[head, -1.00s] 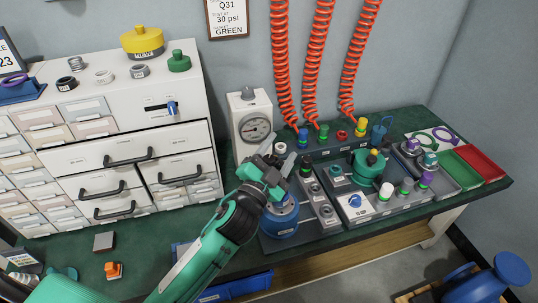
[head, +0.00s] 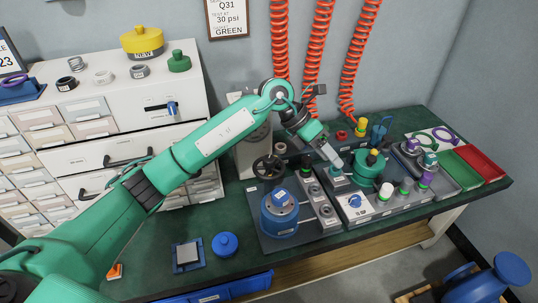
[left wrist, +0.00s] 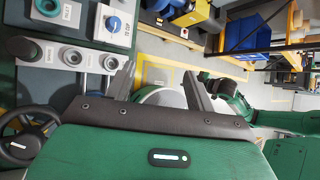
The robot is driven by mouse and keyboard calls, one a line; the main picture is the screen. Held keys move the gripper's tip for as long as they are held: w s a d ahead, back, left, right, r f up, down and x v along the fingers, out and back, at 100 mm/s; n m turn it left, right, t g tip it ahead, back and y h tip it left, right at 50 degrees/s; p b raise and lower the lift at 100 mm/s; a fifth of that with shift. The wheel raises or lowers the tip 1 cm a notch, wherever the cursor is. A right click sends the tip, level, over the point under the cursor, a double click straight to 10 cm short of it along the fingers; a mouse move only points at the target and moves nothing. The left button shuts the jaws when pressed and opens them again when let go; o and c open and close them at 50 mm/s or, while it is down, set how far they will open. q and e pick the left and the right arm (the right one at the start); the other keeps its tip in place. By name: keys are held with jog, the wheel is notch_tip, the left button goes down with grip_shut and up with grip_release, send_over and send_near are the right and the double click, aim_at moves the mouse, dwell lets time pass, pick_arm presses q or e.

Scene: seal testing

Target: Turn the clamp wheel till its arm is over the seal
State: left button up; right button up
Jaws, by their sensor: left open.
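A black handwheel (head: 268,167), which looks like the clamp wheel, stands behind a blue cylinder fixture (head: 280,222). The wheel also shows at the left edge of the left wrist view (left wrist: 22,135). A small blue piece with a pale label (head: 279,196) is on the fixture's grey top. I cannot clearly make out the seal or the clamp arm. My left gripper (head: 332,156) is open and empty, up and to the right of the wheel and apart from it. Its two fingers spread in the left wrist view (left wrist: 160,85). My right gripper is out of view.
A panel with a blue knob (head: 354,201) and several coloured caps lies to the right of the fixture. A dial gauge box (head: 250,150) stands behind, partly hidden by my left arm. Red coiled hoses (head: 323,50) hang at the back. A blue lid (head: 225,244) lies on the green bench.

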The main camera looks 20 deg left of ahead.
pick_arm(q)
jog(key=w+a+y, duration=0.4)
jog(key=a+y, duration=0.1)
jog(key=a, duration=0.3)
jog(key=n+y, duration=0.1)
jog(key=y, duration=0.3)
send_near(269, 158)
notch_tip(269, 158, down, 9)
jog(key=shift+s+a+r, duration=0.1)
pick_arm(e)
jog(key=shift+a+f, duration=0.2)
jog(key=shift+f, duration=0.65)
pick_arm(q)
grip_shut()
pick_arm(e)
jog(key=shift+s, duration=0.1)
